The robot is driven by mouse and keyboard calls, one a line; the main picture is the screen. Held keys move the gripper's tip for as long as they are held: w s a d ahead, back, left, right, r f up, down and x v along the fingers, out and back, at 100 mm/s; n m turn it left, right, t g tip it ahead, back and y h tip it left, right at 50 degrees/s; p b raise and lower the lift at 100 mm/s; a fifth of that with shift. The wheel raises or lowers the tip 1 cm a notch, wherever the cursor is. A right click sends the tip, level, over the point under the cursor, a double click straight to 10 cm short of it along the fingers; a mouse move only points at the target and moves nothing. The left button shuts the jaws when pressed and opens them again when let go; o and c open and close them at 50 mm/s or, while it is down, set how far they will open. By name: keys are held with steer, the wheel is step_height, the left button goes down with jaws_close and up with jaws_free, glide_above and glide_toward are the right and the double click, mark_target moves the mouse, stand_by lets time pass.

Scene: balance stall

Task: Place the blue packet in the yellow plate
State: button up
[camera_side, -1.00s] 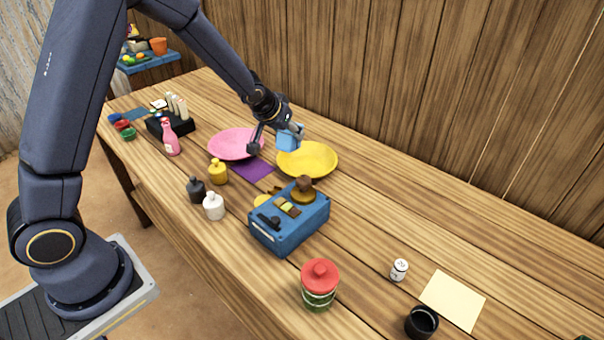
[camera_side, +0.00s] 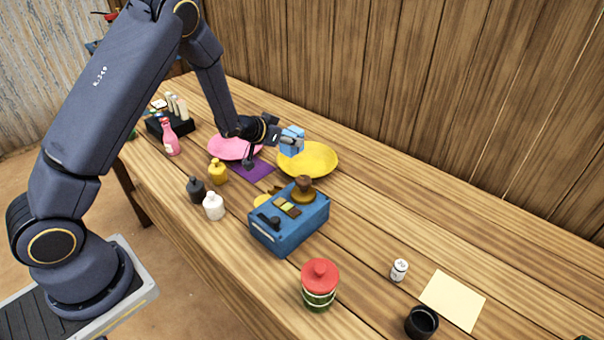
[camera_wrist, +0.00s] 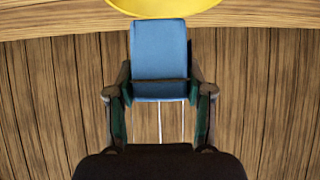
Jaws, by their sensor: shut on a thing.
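The blue packet (camera_side: 291,140) is held in my gripper (camera_side: 284,140), above the left part of the yellow plate (camera_side: 322,160) in the side view. In the wrist view the packet (camera_wrist: 160,60) stands between the two fingers of my gripper (camera_wrist: 160,98), which press on its sides. The yellow plate (camera_wrist: 165,7) shows at the top edge of the wrist view, beyond the packet. The packet hides a small part of the plate in the side view.
A pink plate (camera_side: 228,146) and a purple sheet (camera_side: 252,170) lie left of the yellow plate. A blue balance (camera_side: 290,232) stands in front of it. Several small bottles stand at the left. The table right of the yellow plate is clear.

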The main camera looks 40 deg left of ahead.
steer(key=x, duration=0.6)
steer(key=a+f+x, duration=0.1)
steer(key=x, duration=0.3)
steer(key=shift+s+f, duration=0.1)
steer(key=shift+s, duration=0.2)
steer(key=shift+w+f, duration=0.2)
steer(key=shift+f, duration=1.5)
steer(key=shift+f, duration=0.15)
steer(key=o, duration=1.4)
